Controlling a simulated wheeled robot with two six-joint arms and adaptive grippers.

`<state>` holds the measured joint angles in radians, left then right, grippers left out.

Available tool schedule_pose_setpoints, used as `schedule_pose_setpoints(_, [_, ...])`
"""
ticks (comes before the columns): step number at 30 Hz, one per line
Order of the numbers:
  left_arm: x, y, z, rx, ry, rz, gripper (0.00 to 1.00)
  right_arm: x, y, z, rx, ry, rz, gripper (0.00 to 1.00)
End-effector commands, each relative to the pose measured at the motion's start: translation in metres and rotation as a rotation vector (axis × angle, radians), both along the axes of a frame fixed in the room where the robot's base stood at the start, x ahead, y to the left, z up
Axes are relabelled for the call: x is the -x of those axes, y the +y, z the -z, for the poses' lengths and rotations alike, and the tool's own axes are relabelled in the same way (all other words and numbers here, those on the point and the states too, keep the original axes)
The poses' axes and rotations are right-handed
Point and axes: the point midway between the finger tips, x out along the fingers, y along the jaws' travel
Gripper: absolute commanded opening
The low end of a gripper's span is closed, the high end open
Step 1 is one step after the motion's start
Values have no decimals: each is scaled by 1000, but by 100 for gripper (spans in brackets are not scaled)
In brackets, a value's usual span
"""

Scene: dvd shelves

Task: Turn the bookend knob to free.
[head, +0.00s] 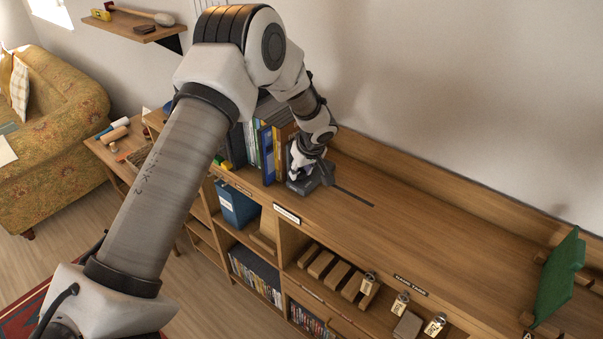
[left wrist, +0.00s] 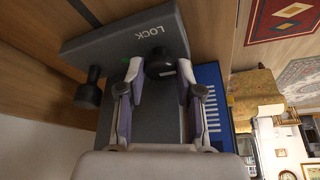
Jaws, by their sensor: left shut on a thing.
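The dark grey bookend (head: 322,174) stands on the wooden shelf top beside a row of upright books, at the near end of a dark slot. In the left wrist view the bookend (left wrist: 200,40) shows the word LOCK and a small green mark. Its round black knob (left wrist: 158,68) sits between the fingertips of my left gripper (left wrist: 160,72), which is shut on it. In the head view my left gripper (head: 302,165) reaches down onto the bookend, and the knob is hidden there. A separate black post (left wrist: 90,90) sticks out at the side. My right gripper is not in view.
Upright books (head: 267,150) and a blue binder (left wrist: 212,95) stand close to the bookend. The dark slot (head: 353,196) runs right along the bare shelf top (head: 420,215). A green panel (head: 558,280) stands at the far right. Wooden blocks (head: 340,275) lie in the compartment below.

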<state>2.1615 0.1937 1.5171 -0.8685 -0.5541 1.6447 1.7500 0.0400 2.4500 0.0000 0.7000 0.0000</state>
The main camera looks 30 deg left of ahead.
Motion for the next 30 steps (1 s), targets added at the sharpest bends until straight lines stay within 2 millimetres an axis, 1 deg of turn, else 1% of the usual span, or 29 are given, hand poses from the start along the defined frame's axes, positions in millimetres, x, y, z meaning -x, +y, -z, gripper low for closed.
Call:
schedule_pose_setpoints(8, [0, 0, 0, -1, 1, 1, 0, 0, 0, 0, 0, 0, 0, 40])
schedule_pose_setpoints(9, [0, 0, 0, -1, 1, 1, 38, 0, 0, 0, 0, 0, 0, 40])
schedule_pose_setpoints(11, [0, 0, 0, -1, 1, 1, 60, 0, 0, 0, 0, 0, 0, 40])
schedule_pose_setpoints(19, [0, 0, 0, -1, 1, 1, 60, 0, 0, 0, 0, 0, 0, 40])
schedule_pose_setpoints(22, [1, -2, -5, 0, 0, 1, 60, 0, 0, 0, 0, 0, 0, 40])
schedule_pose_setpoints(26, [4, -9, -25, -1, -2, 3, 60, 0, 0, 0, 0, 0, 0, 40])
schedule_pose_setpoints(30, [10, -21, -58, -1, -2, 2, 60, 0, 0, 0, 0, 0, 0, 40])
